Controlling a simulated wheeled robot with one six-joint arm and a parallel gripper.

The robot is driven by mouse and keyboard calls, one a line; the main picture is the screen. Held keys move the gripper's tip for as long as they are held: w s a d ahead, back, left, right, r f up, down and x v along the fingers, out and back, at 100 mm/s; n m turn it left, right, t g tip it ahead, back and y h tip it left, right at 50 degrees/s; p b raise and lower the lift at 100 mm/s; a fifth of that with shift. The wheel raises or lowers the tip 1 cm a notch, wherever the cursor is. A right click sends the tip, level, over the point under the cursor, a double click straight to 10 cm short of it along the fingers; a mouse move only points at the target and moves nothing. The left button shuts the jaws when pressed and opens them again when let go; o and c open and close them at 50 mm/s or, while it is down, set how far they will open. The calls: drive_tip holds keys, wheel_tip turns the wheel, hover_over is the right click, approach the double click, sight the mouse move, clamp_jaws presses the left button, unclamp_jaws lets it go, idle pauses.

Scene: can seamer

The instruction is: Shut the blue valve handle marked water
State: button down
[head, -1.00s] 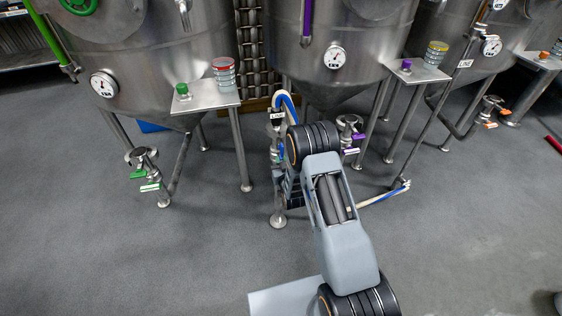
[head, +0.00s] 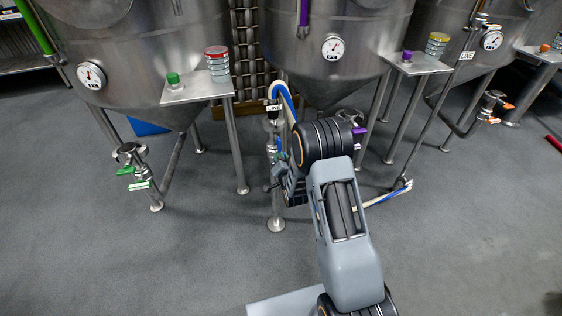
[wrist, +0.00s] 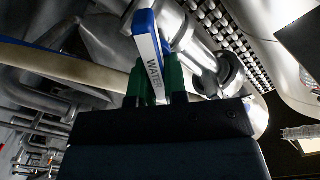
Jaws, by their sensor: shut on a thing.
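The blue valve handle (wrist: 147,28) has a white strip marked WATER. It rises between the green fingertips of my gripper (wrist: 157,82) in the wrist view. The gripper is shut on the handle's lower part, which the fingers and gripper body partly hide. The handle belongs to a metal valve and pipe (wrist: 195,50) close behind it. In the head view, my gripper is beside the upright pipe stand (head: 276,205) with the LINE label, largely hidden by my arm. The handle cannot be made out there.
Steel tanks (head: 315,70) stand behind the pipe stand. A blue and white hose (head: 283,91) loops at its top. A green-handled valve (head: 133,171) is at left and an orange-handled one (head: 492,108) at right. The grey floor (head: 90,250) in front is clear.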

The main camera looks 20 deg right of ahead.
drive_tip(key=shift+d+m+b, duration=0.1)
drive_tip(key=shift+m+b, duration=0.25)
drive_tip(key=shift+m, duration=0.25)
drive_tip(key=c, duration=1.1)
unclamp_jaws()
drive_tip(key=shift+c, duration=0.2)
drive_tip(key=shift+f, duration=0.1)
drive_tip(key=s+p, duration=0.1)
drive_tip(key=s, duration=1.2)
drive_tip(key=shift+s, duration=0.4)
